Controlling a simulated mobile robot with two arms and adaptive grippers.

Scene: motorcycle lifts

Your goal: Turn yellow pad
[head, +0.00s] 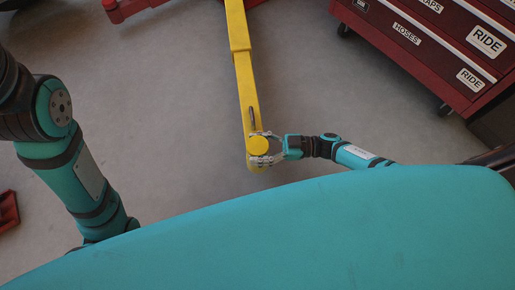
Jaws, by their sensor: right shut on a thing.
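The round yellow pad (258,146) sits at the near end of a long yellow arm (247,85) that runs up the picture. My right gripper (260,147) comes in from the right, with one finger above and one below the pad in the picture. It is shut on the pad. The fingers cover parts of the pad's rim. My left arm shows at the left edge, but its gripper is not in view.
A red tool cabinet (440,45) on casters, with drawer labels, stands at the upper right. Red metal parts (128,8) lie at the top, and a red piece (8,212) is at the left edge. Grey floor is clear on both sides of the yellow arm.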

